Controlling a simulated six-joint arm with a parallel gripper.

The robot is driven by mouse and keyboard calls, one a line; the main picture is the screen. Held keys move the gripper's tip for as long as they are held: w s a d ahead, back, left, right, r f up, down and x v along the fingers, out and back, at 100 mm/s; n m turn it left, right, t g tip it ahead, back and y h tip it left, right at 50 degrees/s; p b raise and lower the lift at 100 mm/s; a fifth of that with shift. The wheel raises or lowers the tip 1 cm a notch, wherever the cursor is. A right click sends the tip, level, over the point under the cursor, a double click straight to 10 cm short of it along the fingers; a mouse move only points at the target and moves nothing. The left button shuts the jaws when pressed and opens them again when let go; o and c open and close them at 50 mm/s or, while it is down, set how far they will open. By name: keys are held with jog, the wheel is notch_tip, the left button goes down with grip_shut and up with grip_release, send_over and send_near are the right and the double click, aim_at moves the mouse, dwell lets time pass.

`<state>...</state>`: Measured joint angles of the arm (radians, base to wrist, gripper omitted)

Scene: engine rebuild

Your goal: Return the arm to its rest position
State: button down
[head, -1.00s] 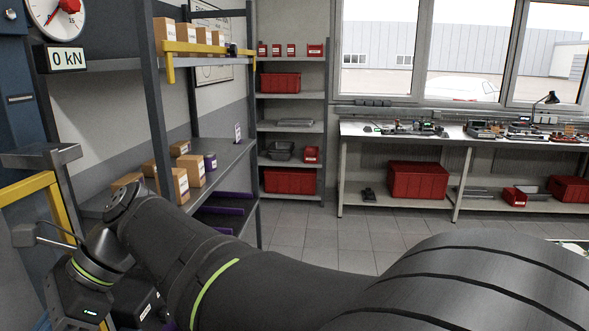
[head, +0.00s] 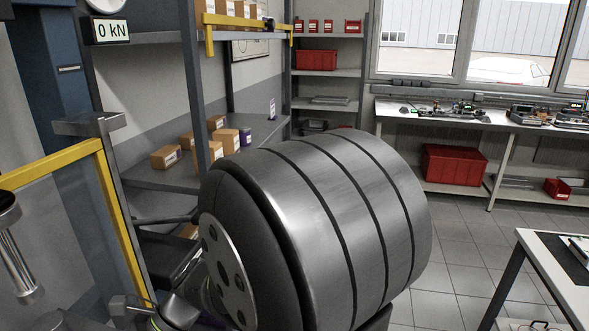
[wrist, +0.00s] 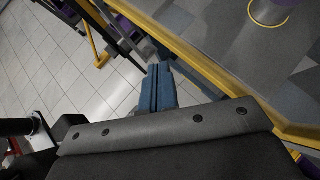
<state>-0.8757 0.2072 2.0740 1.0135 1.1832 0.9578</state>
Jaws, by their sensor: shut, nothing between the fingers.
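My gripper (wrist: 159,88) shows in the wrist view as two blue fingers lying together beyond the dark wrist housing. They are shut, with nothing seen between them. Below the fingers is a tiled floor, with a yellow-edged surface to their right. In the head view a large dark grey banded link of my arm (head: 330,215) fills the middle. The lower part of my arm shows beneath it at the bottom left. My gripper cannot be made out in the head view.
A yellow guard frame (head: 115,210) and a press column with a 0 kN display (head: 110,31) stand at the left. A shelf with cardboard boxes (head: 165,157) is behind my arm. A white-topped table (head: 548,262) is at the lower right. Tiled floor (head: 455,240) is open between.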

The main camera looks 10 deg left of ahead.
notch_tip(320, 180, down, 11)
dwell(0.6)
